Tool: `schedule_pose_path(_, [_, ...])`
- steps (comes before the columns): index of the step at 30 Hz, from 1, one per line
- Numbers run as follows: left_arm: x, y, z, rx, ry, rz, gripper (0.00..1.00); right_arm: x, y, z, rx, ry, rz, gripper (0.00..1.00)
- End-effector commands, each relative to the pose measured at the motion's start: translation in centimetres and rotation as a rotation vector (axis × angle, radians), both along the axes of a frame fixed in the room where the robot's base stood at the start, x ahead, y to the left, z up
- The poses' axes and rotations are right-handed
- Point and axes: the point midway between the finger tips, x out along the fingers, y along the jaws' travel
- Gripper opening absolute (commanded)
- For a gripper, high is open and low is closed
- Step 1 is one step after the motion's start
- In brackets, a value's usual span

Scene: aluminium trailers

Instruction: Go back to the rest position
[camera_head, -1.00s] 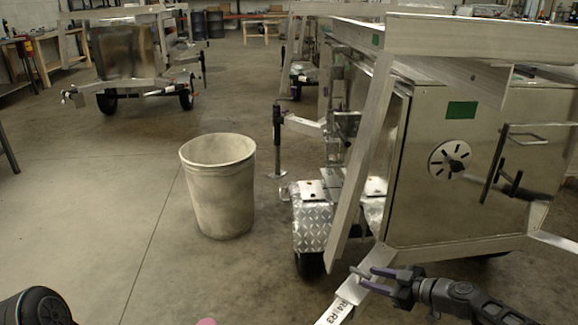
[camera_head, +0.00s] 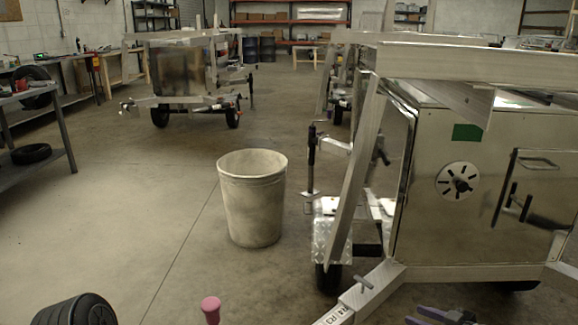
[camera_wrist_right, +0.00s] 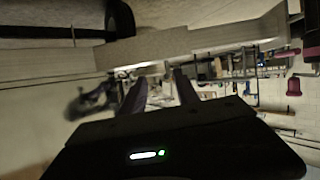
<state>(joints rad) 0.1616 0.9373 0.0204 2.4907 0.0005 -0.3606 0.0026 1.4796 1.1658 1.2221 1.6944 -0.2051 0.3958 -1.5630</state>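My right gripper (camera_head: 428,316) shows only in part at the bottom edge of the head view, with its purple fingers just right of the trailer's drawbar (camera_head: 386,275). In the right wrist view its two dark fingers (camera_wrist_right: 160,85) stand apart with nothing between them. The near aluminium trailer (camera_head: 420,220) fills the right side of the head view. It has a round vent and a door with a handle. My left gripper does not show.
A pale bin (camera_head: 252,205) stands on the floor left of the trailer. A second trailer (camera_head: 180,75) stands farther back. A workbench (camera_head: 50,117) runs along the left. The floor between bench and bin is clear. A small pink-topped thing (camera_head: 210,308) shows at the bottom edge.

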Motion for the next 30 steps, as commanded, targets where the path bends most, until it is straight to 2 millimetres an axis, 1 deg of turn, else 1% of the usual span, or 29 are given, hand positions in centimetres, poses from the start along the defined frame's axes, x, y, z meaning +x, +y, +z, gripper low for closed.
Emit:
schedule_pose_path(2, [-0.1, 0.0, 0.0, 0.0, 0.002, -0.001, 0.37, 0.2, -0.2, 0.0, 0.05, 0.03, -0.044, 0.37])
schedule_pose_path(5, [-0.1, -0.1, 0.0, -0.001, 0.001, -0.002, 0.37, 0.3, 0.0, -0.2, 0.134, 0.085, -0.106, 0.37])
schedule_pose_path(8, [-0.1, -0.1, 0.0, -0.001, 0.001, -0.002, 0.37, -0.2, 0.7, -1.8, 0.24, 0.174, -0.18, 0.37])
schedule_pose_path(10, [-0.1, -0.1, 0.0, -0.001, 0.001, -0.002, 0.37, -0.8, 1.6, -3.4, 0.321, 0.254, -0.238, 0.37])
schedule_pose_path(11, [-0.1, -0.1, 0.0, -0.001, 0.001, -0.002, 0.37, -1.2, 2.2, -4.2, 0.357, 0.294, -0.262, 0.37])
schedule_pose_path(14, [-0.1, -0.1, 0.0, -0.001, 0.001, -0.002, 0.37, -2.7, 6.0, -7.3, 0.474, 0.446, -0.326, 0.37])
schedule_pose_path(17, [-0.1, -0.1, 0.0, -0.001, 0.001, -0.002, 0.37, -5.2, 11.0, -10.7, 0.575, 0.624, -0.387, 0.37])
schedule_pose_path(18, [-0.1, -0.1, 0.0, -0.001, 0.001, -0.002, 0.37, -6.7, 13.4, -12.2, 0.608, 0.705, -0.414, 0.37])
schedule_pose_path(20, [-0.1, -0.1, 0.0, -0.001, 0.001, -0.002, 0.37, -9.4, 17.0, -14.4, 0.64, 0.83, -0.456, 0.37])
schedule_pose_path(21, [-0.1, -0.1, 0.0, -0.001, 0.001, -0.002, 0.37, -11.6, 19.1, -15.8, 0.652, 0.911, -0.487, 0.37])
schedule_pose_path(23, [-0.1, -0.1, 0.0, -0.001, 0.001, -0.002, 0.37, -15.1, 22.0, -17.7, 0.648, 1.027, -0.536, 0.37])
schedule_pose_path(24, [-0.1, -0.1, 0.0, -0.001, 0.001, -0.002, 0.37, -17.9, 23.6, -18.9, 0.632, 1.098, -0.569, 0.37])
schedule_pose_path(26, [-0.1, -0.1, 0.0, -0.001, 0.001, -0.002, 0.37, -22.1, 25.3, -20.4, 0.584, 1.192, -0.622, 0.37])
schedule_pose_path(27, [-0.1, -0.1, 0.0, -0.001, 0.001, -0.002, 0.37, -24.7, 25.8, -21.2, 0.543, 1.236, -0.653, 0.37])
schedule_pose_path(30, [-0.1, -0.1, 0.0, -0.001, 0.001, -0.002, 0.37, -29.4, 25.9, -22.1, 0.432, 1.292, -0.691, 0.37])
